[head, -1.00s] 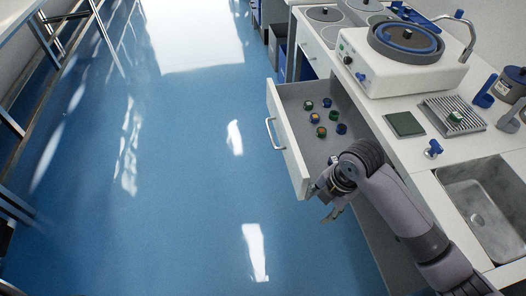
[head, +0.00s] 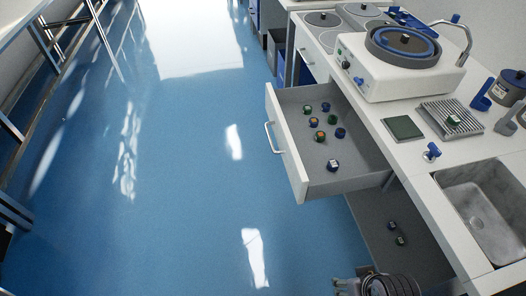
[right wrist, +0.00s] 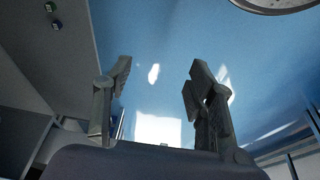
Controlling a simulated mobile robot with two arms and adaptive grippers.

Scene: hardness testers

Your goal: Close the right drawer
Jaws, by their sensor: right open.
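An open drawer (head: 286,152) with a white front and a bar handle (head: 272,137) juts out from the white counter. Several small green, blue and dark pieces (head: 320,137) lie on its grey floor. To its right and nearer, a grey surface (head: 385,205) with two small dark pieces shows below the counter edge; I cannot tell whether it is another drawer or a shelf. My right gripper (head: 345,285) is at the bottom edge, partly cut off, nearer than the open drawer and apart from it. In the right wrist view its fingers (right wrist: 160,85) are spread and empty. My left gripper is out of sight.
The counter carries a white polishing machine (head: 398,74), a green square pad (head: 403,128), a ribbed tray (head: 436,114) and a sink (head: 466,200). The blue floor (head: 180,200) left of the drawer is clear. A metal frame (head: 30,110) stands at far left.

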